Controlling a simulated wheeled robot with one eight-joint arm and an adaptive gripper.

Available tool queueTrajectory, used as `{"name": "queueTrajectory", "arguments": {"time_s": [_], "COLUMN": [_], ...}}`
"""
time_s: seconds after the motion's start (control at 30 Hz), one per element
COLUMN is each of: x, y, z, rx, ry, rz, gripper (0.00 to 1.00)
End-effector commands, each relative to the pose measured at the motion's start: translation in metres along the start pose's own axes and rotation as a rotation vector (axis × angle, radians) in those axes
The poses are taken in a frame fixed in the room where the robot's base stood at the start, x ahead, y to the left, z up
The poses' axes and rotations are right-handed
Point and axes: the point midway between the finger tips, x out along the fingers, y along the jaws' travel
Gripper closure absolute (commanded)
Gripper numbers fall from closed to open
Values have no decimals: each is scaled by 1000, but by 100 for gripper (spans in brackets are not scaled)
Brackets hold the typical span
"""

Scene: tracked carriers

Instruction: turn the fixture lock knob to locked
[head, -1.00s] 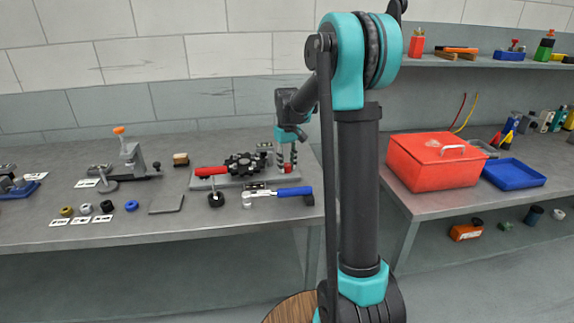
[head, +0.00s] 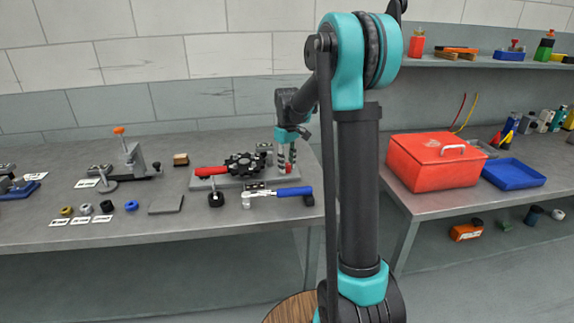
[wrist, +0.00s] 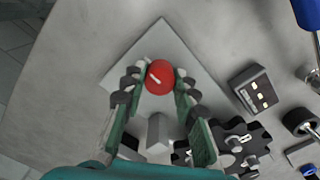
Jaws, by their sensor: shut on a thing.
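The red fixture lock knob (wrist: 159,77) sits on a pale plate (wrist: 178,53) in the wrist view. A short white mark runs slantwise across its left part. My gripper (wrist: 160,80) is around the knob from above, one finger on each side, shut on it. In the head view my gripper (head: 287,168) points down at the right end of the fixture base (head: 228,183). Only a little of the knob's red shows between the fingers there.
Beside the knob on the fixture are a dark toothed part (head: 243,163) and a red handle (head: 211,171). A blue-handled tool (head: 293,191) lies in front, and a small dark box with pale marks (wrist: 253,88) is close by.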

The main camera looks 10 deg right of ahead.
Motion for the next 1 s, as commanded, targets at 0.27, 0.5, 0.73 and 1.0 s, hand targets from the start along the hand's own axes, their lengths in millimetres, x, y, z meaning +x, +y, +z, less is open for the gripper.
{"name": "queueTrajectory", "arguments": {"time_s": [0.27, 0.5, 0.73, 1.0], "x": [0, -1, -26, -81], "y": [0, 0, 0, 0], "z": [0, 0, 0, 0], "rx": [0, 1, 1, 1], "ry": [0, 0, 0, 0], "rz": [0, 0, 0, 0], "gripper": [50, 50, 50, 50]}}
